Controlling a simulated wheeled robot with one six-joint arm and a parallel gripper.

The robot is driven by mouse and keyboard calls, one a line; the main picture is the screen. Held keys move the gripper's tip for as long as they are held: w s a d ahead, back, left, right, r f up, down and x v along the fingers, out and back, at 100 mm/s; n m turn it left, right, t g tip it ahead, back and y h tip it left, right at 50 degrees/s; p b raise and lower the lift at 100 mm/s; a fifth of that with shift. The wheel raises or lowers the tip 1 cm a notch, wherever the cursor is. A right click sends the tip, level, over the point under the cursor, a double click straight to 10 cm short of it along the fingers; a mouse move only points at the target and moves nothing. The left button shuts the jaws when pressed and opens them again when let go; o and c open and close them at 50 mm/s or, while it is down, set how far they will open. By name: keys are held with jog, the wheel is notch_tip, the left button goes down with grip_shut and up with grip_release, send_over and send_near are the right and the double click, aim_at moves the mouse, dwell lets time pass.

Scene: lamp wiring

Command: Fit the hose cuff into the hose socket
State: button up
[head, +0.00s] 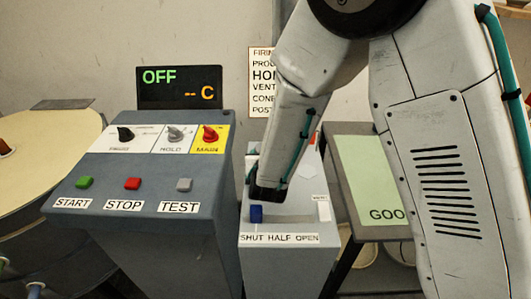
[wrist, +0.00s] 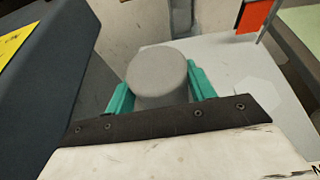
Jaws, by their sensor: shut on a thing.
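In the wrist view a grey, round-topped cylinder, which looks like the hose cuff (wrist: 158,68), stands between the two teal fingers of my gripper (wrist: 161,88). The fingers are shut on it, one on each side. In the head view my gripper (head: 252,168) is over the back left of the small grey box, mostly hidden by my own arm, and the cuff cannot be made out. No hose socket can be clearly identified; the cuff's lower end is hidden, so I cannot tell whether it sits in anything.
The small grey box (head: 285,265) has a blue slider (head: 256,214) and a SHUT HALF OPEN label. A dark console (head: 150,243) with buttons stands close on its left. A table with a green panel (head: 369,180) is at right. A red flag-like piece (wrist: 253,17) rises behind.

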jog(key=shift+f, duration=0.4)
jog(key=o, duration=1.1)
jog(key=shift+o, duration=0.2)
